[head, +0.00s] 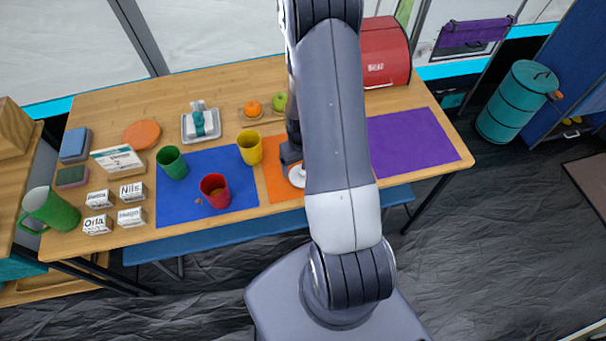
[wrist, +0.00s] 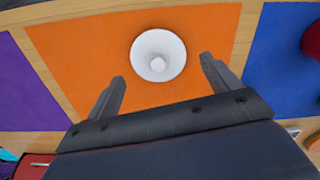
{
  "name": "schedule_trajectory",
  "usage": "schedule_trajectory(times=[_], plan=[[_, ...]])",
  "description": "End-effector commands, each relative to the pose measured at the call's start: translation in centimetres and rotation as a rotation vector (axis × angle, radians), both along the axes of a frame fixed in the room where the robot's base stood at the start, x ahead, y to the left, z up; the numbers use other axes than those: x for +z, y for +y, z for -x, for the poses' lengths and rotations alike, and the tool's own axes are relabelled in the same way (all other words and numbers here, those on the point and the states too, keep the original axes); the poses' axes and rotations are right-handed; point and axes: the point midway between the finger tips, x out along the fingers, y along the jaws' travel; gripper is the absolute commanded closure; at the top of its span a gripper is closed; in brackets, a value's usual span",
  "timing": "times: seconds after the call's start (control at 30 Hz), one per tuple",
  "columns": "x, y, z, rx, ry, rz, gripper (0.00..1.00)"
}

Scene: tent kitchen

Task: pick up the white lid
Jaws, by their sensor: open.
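The white lid (wrist: 158,54) is round with a small knob in its middle. It lies on the orange mat (wrist: 205,28) in the wrist view. In the head view the lid (head: 297,176) shows only in part, at the left edge of my arm. My gripper (wrist: 161,72) is open and empty, with its two fingers apart on either side of the lid's near part as seen in the wrist view. I cannot tell the height of the fingers above the mat. In the head view the fingertips are mostly hidden by my arm.
A blue mat (head: 185,211) with a red cup (head: 214,191), a yellow cup (head: 250,147) and a green cup (head: 172,162) lies left of the orange mat. A bare purple mat (head: 410,145) lies to the right. A red bread box (head: 385,52) stands at the back.

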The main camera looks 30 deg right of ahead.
Motion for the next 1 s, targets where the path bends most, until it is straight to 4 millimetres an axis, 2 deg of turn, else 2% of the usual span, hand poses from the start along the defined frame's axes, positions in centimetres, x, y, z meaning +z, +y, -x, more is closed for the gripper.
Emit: schedule_trajectory(times=[0.17, 0.6, 0.9, 1.0], plan=[[-0.8, -0.1, 0.1, -0.001, 0.001, 0.000, 0.16], [-5.0, -0.4, 0.2, 0.000, 0.001, 0.000, 0.16], [-5.3, -0.4, 0.2, 0.000, -0.001, 0.000, 0.16], [-5.2, -0.4, 0.2, 0.000, -0.001, 0.000, 0.23]])
